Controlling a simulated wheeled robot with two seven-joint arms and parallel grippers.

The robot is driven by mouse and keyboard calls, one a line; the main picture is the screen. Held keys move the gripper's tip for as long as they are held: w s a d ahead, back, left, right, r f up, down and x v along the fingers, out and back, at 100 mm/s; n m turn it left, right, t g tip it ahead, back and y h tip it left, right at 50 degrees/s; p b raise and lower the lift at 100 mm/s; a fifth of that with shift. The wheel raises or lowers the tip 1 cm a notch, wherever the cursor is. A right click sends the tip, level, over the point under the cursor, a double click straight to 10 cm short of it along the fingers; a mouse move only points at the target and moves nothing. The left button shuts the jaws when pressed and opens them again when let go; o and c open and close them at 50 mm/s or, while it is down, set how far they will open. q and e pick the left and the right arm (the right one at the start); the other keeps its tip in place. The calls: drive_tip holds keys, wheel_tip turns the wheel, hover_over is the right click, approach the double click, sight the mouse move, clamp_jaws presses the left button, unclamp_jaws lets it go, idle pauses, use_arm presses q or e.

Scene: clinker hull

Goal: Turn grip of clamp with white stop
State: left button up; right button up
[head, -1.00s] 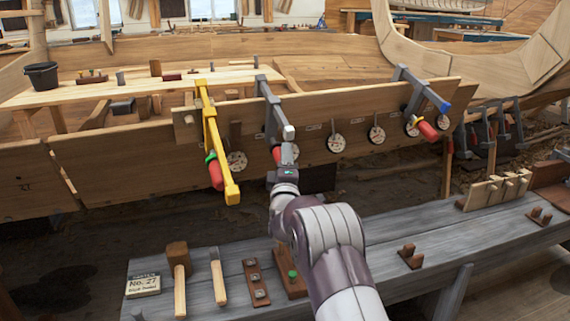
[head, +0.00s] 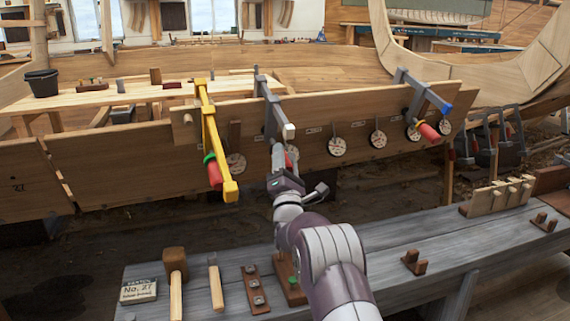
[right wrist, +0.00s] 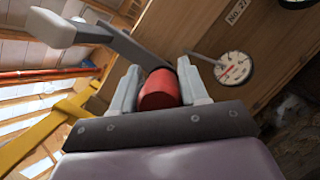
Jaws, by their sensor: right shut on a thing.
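The clamp with the white stop (head: 289,131) is a grey bar clamp hooked over the plank. Its stop also shows as a pale block at upper left in the right wrist view (right wrist: 58,26). Its red grip (right wrist: 160,90) sits between the two fingers of my right gripper (right wrist: 160,86), which is shut on it. In the head view my right gripper (head: 279,158) hides most of this grip; a bit of red shows just right of the fingers. My left gripper is not in view.
A yellow clamp (head: 209,130) with a red grip stands close on the left. A blue-tipped clamp (head: 424,92) is farther right. Round dials (head: 337,146) line the plank. A grey bench (head: 370,255) with a mallet (head: 175,270) and wooden blocks lies below.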

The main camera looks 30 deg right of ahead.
drive_tip(key=shift+n, duration=0.7)
drive_tip(key=o, duration=1)
drive_tip(key=p+v, duration=0.1)
drive_tip(key=v, duration=1.1)
drive_tip(key=shift+s+f+p, duration=0.15)
drive_tip(key=shift+f+p, duration=0.25)
